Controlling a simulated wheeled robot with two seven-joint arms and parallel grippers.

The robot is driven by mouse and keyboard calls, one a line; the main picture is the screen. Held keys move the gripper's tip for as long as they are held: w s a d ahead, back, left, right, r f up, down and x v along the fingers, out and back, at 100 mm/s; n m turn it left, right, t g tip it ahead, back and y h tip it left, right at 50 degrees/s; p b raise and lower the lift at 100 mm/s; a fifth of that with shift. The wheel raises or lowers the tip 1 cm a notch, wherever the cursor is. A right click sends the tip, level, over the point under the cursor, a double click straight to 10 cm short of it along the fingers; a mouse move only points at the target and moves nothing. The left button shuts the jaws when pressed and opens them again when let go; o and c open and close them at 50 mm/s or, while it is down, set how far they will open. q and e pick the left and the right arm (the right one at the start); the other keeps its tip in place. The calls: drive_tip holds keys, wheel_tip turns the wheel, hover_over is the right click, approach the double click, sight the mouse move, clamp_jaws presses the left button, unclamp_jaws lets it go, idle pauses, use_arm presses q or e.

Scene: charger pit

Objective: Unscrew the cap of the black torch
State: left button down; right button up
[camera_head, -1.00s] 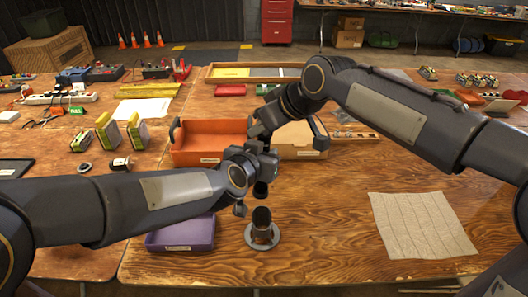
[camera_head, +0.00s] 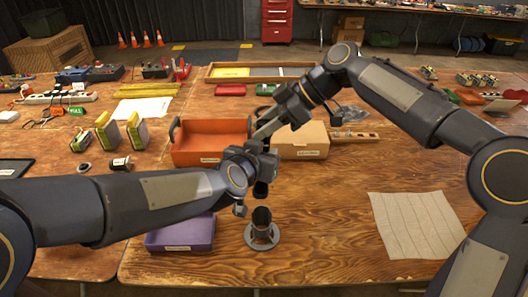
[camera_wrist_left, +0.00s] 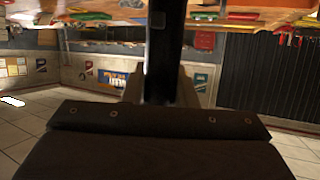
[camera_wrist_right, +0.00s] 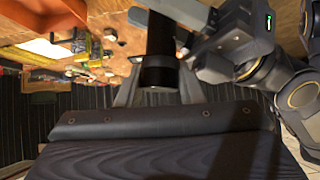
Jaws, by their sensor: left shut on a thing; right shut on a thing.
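The black torch (camera_head: 261,188) is held upright in the air between my two grippers; in the head view its lower end shows below my left gripper. My left gripper (camera_head: 264,166) is shut on the torch, whose dark body (camera_wrist_left: 165,50) stands between its fingers in the left wrist view. My right gripper (camera_head: 266,132) is shut on the upper part of the torch, just above the left gripper. The dark torch (camera_wrist_right: 158,72) also shows between the fingers in the right wrist view. The seam between cap and body is hidden by the grippers.
A dark cylindrical stand on a round grey base (camera_head: 262,238) is directly below. A purple tray (camera_head: 180,236), an orange bin (camera_head: 212,142) and a cardboard box (camera_head: 303,143) are nearby. A pale cloth (camera_head: 420,225) lies on the right; the wood between is clear.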

drive_tip(key=shift+s+g, duration=0.1)
drive_tip(key=shift+g, duration=0.2)
drive_tip(key=shift+n, duration=0.3)
drive_tip(key=n+g, duration=0.1)
drive_tip(key=n, duration=0.1)
drive_tip(key=n+g, duration=0.2)
drive_tip(key=shift+w+f+n+g, duration=0.15)
drive_tip(key=shift+w+n+g, duration=0.05)
drive_tip(key=shift+n+g, duration=0.1)
drive_tip(key=shift+s+n+g+h, duration=0.15)
drive_tip(key=shift+n+g+h, duration=0.2)
drive_tip(key=shift+n, duration=0.25)
drive_tip(key=o, duration=0.9)
